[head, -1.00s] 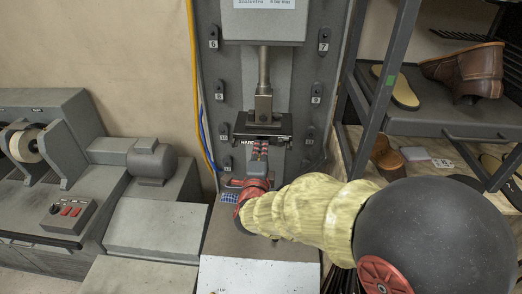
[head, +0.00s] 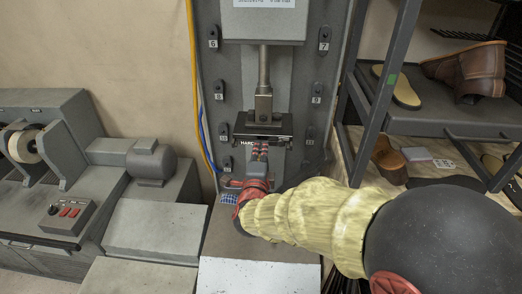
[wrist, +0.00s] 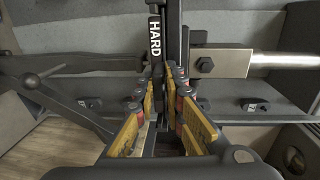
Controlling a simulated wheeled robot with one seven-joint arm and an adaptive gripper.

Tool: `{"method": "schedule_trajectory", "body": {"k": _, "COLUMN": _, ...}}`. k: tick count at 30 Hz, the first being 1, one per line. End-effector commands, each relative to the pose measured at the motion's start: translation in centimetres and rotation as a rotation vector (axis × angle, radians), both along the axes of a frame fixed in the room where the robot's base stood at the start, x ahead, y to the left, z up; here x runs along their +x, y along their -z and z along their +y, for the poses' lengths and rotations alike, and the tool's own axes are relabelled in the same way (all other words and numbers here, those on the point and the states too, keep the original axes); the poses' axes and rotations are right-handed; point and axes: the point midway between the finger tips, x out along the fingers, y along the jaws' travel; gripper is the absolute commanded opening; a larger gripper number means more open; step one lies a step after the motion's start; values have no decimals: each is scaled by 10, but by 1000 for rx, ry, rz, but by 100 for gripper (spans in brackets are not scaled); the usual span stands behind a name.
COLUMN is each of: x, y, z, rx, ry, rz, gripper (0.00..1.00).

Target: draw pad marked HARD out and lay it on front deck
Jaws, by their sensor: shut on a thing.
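The pad marked HARD (head: 247,142) sits under the ram of the tall grey machine, with its white lettering facing out. In the wrist view the HARD label (wrist: 155,38) stands on a dark edge just beyond my fingers. My gripper (head: 260,150) reaches in from the front below the ram, and its fingers (wrist: 169,75) are shut on the pad's near part. The grip contact itself is partly hidden by the fingers. The front deck (head: 258,276), a pale speckled slab, lies below and nearer, with its visible top bare.
Numbered dark holders (head: 317,92) line both sides of the machine's back panel. A shelf rack (head: 440,122) with shoes and soles stands close on the right. A grey bench machine (head: 60,190) is at left. Yellow and blue cables (head: 192,80) run down the machine's left edge.

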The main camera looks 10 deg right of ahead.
Motion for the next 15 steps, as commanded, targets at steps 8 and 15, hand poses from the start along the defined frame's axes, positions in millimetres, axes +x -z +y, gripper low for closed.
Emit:
{"method": "schedule_trajectory", "body": {"k": 8, "x": -18, "y": 6, "z": 3, "rx": -2, "ry": -1, "rz": 10, "gripper": 0}}
{"method": "schedule_trajectory", "body": {"k": 15, "x": -32, "y": 6, "z": 6, "rx": -2, "ry": -2, "rz": 11, "gripper": 0}}
